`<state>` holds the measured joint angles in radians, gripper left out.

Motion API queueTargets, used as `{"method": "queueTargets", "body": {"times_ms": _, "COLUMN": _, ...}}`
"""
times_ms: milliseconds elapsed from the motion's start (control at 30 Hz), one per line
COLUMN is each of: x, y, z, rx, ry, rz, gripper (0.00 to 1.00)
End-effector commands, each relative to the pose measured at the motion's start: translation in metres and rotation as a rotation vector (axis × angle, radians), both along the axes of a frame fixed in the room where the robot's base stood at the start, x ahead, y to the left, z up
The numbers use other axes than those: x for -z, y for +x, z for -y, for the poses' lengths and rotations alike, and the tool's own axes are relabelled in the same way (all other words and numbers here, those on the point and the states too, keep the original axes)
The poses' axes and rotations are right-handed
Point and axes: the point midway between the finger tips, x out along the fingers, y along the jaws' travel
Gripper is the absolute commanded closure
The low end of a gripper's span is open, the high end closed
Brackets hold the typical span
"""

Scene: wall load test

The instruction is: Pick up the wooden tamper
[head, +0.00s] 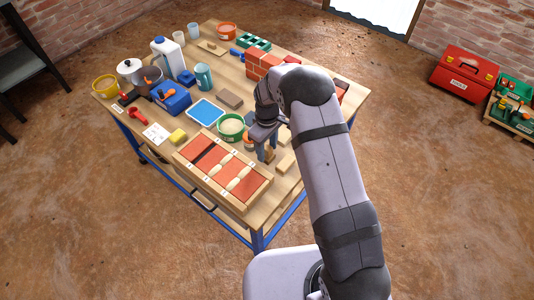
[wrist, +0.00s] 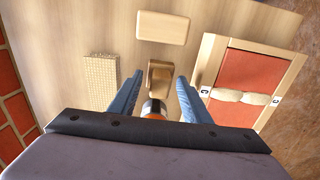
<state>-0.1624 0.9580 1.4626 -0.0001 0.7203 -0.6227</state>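The wooden tamper (wrist: 159,74) shows in the wrist view as a brown wooden piece between my fingers, with a metal and orange part below it partly hidden by my gripper. In the head view a small brown wooden piece (head: 269,154) shows just under my gripper (head: 262,143); it seems to be the tamper. In the wrist view my gripper (wrist: 157,80) is open, with one blue-grey finger on each side of the tamper. A gap shows between the tamper and each fingertip.
A wooden frame with red panels and pale pieces (head: 222,170) lies at the table's front and shows right in the wrist view (wrist: 245,80). A pale block (wrist: 162,28) and a textured block (wrist: 102,80) lie nearby. A green bowl (head: 231,127) and brick wall (head: 262,66) stand beyond.

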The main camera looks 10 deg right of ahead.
Motion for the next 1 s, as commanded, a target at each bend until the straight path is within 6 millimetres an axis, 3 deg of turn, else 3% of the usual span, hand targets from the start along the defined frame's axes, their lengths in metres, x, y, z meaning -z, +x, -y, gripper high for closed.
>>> {"method": "queueTargets", "body": {"times_ms": 33, "x": 0.0, "y": 0.0, "z": 0.0, "rx": 0.0, "ry": 0.0, "rz": 0.0, "gripper": 0.66}}
{"method": "queueTargets", "body": {"times_ms": 167, "x": 0.0, "y": 0.0, "z": 0.0, "rx": 0.0, "ry": 0.0, "rz": 0.0, "gripper": 0.97}}
{"method": "queueTargets", "body": {"times_ms": 200, "x": 0.0, "y": 0.0, "z": 0.0, "rx": 0.0, "ry": 0.0, "rz": 0.0, "gripper": 1.0}}
{"method": "queueTargets", "body": {"times_ms": 567, "x": -0.005, "y": 0.0, "z": 0.0, "rx": 0.0, "ry": 0.001, "rz": 0.001, "gripper": 1.0}}
{"method": "queueTargets", "body": {"times_ms": 1000, "x": -0.07, "y": 0.001, "z": 0.0, "rx": 0.0, "ry": 0.001, "rz": 0.004, "gripper": 1.0}}
